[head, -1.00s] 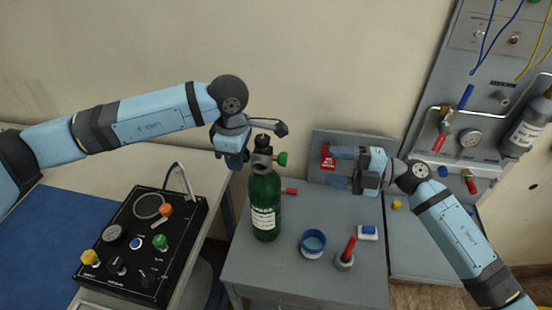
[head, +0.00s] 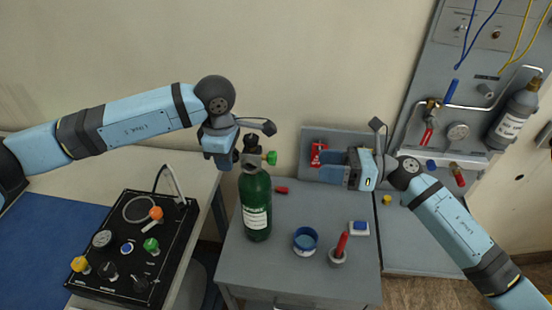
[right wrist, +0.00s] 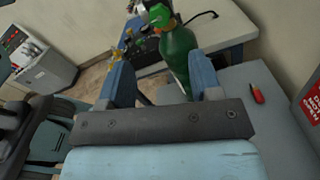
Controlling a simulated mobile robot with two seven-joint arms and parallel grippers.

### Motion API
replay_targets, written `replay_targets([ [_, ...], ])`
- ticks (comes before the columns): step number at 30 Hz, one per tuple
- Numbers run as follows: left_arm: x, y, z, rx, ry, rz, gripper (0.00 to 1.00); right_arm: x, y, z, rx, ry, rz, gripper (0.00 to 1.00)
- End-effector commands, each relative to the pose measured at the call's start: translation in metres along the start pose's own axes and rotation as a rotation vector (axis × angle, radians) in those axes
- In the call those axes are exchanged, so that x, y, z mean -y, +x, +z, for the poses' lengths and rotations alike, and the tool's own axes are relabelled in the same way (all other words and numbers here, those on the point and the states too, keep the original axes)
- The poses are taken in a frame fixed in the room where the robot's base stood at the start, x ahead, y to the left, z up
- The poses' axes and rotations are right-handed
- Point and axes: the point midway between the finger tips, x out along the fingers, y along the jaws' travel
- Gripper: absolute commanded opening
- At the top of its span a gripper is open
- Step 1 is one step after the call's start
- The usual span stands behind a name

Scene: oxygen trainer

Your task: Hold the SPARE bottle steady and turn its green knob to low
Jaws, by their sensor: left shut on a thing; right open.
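The SPARE bottle (head: 256,205) is a green cylinder with a white label, upright on the grey table. Its green knob (head: 271,158) sticks out to the right of the grey valve head. The bottle (right wrist: 176,50) and its knob (right wrist: 160,15) also show in the right wrist view. My left gripper (head: 232,158) is shut on the bottle's neck and valve area, coming from the left; its fingertips are partly hidden. My right gripper (head: 324,165) is open and empty, to the right of the knob and apart from it, fingers pointing left. Its fingers (right wrist: 160,78) frame part of the bottle.
A blue-rimmed bowl (head: 305,240), a red stick in a grey holder (head: 338,254) and a blue-white block (head: 358,228) stand on the table's front right. A small red item (head: 281,190) lies beside the bottle. A black control box (head: 130,245) is at left.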

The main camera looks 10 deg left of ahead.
Motion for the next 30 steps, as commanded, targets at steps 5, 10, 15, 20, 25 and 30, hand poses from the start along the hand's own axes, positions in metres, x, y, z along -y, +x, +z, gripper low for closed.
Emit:
replay_targets([
  [5,0.0,-0.001,0.0,0.001,0.0,0.001,0.0,0.0,0.028,0.002,0.002,-0.002,0.003,0.58],
  [10,0.0,-0.001,0.0,0.001,0.0,0.001,0.0,-0.001,0.064,0.001,0.002,-0.001,0.003,0.58],
  [15,0.0,-0.001,0.0,0.001,0.0,0.001,0.0,0.0,0.093,0.001,0.002,0.0,0.002,0.58],
  [20,0.0,-0.001,0.0,0.001,0.0,0.001,0.0,0.0,0.109,0.001,0.001,0.001,0.001,0.58],
  [25,0.0,-0.001,0.0,0.001,0.0,0.001,0.0,0.0,0.115,0.001,0.001,0.0,-0.001,0.58],
  [30,0.0,-0.001,0.0,0.001,0.0,0.001,0.0,0.0,0.115,0.001,0.001,0.0,0.0,0.58],
])
